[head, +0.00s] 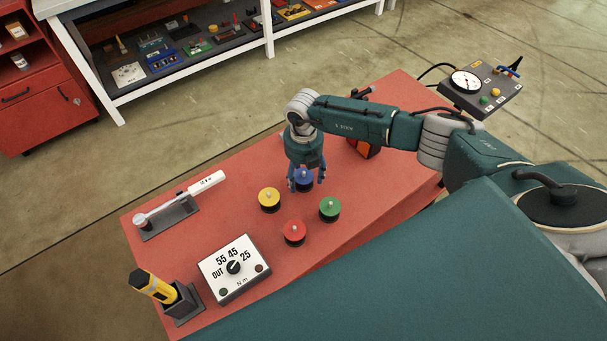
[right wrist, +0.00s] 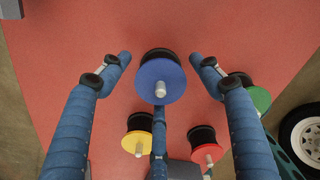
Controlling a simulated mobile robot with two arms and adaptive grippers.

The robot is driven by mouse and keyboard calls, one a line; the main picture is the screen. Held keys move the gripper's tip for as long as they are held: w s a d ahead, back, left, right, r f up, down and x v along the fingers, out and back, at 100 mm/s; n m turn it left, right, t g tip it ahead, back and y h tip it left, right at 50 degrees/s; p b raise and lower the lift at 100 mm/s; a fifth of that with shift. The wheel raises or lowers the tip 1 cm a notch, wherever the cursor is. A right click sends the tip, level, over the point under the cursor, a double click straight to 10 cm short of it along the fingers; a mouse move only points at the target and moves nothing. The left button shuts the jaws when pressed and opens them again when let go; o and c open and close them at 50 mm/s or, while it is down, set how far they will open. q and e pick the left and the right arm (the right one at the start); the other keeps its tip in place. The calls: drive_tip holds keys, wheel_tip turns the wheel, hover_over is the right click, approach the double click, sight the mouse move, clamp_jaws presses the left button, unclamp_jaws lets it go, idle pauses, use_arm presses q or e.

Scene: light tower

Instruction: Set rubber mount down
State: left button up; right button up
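Four rubber mounts, each a black base with a coloured disc and metal stud, are grouped on the red table top (head: 375,200). The blue mount (head: 304,181) is the farthest back; the yellow (head: 269,198), red (head: 293,231) and green (head: 330,207) mounts are nearer. My right gripper (head: 306,187) points down over the blue mount. In the right wrist view, its fingers (right wrist: 158,65) are spread on both sides of the blue mount (right wrist: 161,82), with gaps. The blue mount appears upright on the table. My left gripper is not in view.
A dial box (head: 234,268), a white-handled tool on a grey stand (head: 170,219) and a yellow tool in a holder (head: 153,286) occupy the table's left part. A gauge box (head: 481,88) is at right. Shelves stand behind.

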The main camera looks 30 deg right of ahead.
sight(303, 172)
wheel_tip(303, 172, up, 12)
drive_tip(key=shift+r, duration=0.2)
idle(0.4)
